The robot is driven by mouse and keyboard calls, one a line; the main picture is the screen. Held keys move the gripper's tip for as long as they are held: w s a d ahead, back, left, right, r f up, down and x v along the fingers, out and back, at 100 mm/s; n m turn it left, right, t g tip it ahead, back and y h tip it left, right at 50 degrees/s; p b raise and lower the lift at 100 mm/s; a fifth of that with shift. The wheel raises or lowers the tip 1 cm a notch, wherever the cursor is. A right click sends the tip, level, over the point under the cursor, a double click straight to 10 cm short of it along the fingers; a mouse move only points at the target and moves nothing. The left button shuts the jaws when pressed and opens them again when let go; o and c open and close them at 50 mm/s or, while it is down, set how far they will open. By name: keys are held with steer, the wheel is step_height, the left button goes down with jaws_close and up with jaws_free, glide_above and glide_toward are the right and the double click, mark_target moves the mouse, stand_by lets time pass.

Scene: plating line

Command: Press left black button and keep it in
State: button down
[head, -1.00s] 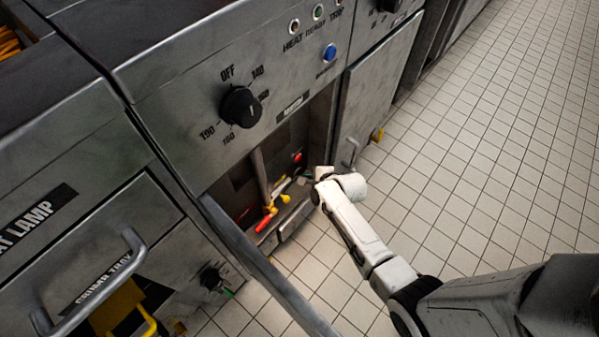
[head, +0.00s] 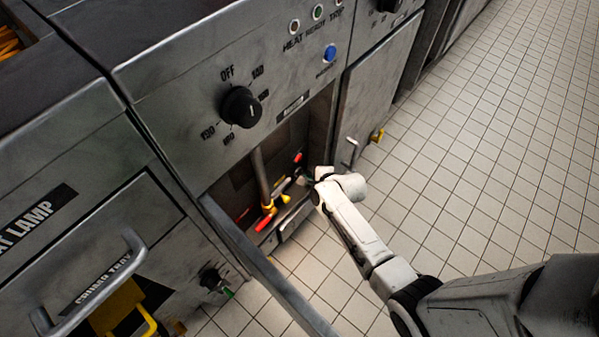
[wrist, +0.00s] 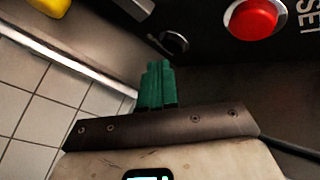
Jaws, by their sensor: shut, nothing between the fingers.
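A round black button (wrist: 174,42) is set in the dark panel, left of a large red button (wrist: 252,18) in the wrist view. My gripper (wrist: 157,68) has its green fingers shut together with nothing between them. The fingertips are just below and left of the black button in that picture; I cannot tell whether they touch it. In the head view my gripper (head: 309,181) is inside the open lower compartment, partly hidden by my wrist. The red button (head: 298,157) shows there above it, but the black button cannot be made out.
The open door (head: 262,262) of the compartment stands left of my arm. A pipe with a yellow fitting and red handle (head: 265,219) is left of my gripper. A black dial (head: 241,107) and blue button (head: 330,53) are on the front above. Tiled floor (head: 490,150) is clear at right.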

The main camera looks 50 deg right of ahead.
steer(key=shift+w, duration=0.15)
steer(key=shift+w, duration=0.25)
steer(key=shift+w, duration=0.45)
stand_by(0.9)
stand_by(1.4)
steer(key=shift+s+p, duration=0.65)
steer(key=shift+s, duration=0.2)
steer(key=s+p, duration=0.2)
steer(key=s, duration=0.3)
steer(key=shift+d, duration=0.1)
stand_by(0.6)
